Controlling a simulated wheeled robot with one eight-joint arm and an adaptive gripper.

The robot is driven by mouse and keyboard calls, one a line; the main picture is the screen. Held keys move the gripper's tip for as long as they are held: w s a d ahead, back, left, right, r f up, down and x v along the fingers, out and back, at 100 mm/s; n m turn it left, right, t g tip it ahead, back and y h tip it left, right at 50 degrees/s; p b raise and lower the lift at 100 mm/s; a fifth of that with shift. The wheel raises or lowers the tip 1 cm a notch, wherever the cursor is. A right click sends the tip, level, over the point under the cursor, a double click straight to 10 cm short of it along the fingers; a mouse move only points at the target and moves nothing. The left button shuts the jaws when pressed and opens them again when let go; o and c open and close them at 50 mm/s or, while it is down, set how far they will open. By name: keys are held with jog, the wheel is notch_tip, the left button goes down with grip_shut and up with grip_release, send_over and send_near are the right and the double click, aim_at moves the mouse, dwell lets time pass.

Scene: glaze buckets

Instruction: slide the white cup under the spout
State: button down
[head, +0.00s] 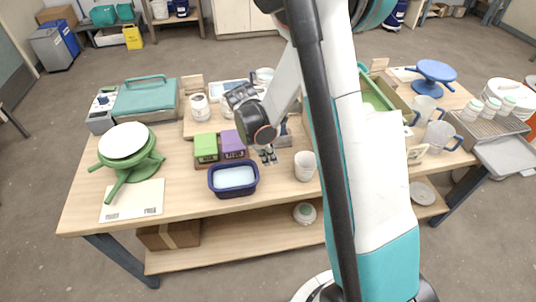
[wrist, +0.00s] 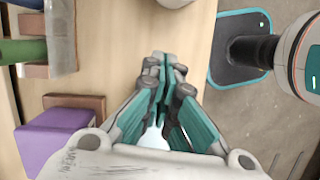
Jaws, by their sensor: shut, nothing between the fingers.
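A white cup (head: 305,166) stands upright near the front edge of the wooden table, just right of my gripper (head: 268,157). The cup's pale rim or side also shows at the top edge of the wrist view (wrist: 176,3). My gripper is shut and empty, pointing down close to the table, apart from the cup. Its closed fingers show in the middle of the wrist view (wrist: 165,66). I cannot make out a spout; my arm hides part of the table right of the cup.
A dark blue basin (head: 234,191) with pale contents stands left of my gripper. Purple (head: 232,143) and green (head: 206,147) blocks sit behind it. A green turntable (head: 146,169) is at far left. Cups, a blue stand (head: 433,72) and a metal rack are at right.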

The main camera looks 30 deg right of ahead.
aim_at(315, 166)
jog(key=b+x, duration=0.1)
jog(key=x, duration=0.4)
jog(key=shift+f+b, duration=0.3)
jog(key=d, duration=0.1)
jog(key=s+d, duration=0.1)
jog(key=d, duration=0.1)
jog(key=shift+s+b, duration=0.25)
jog(key=shift+b, duration=0.1)
jog(key=shift+s+d, duration=0.15)
jog(key=shift+d, duration=0.25)
jog(key=shift+s+d, duration=0.1)
jog(key=shift+d, duration=0.45)
jog(key=s+d, duration=0.1)
jog(key=d, duration=0.1)
jog(key=s+d+b, duration=0.1)
jog(key=d, duration=0.1)
jog(key=s+d, duration=0.1)
jog(key=d, duration=0.2)
jog(key=shift+s+b, duration=0.15)
jog(key=shift+b, duration=0.15)
jog(key=shift+s+d, duration=0.2)
jog(key=shift+d, duration=0.2)
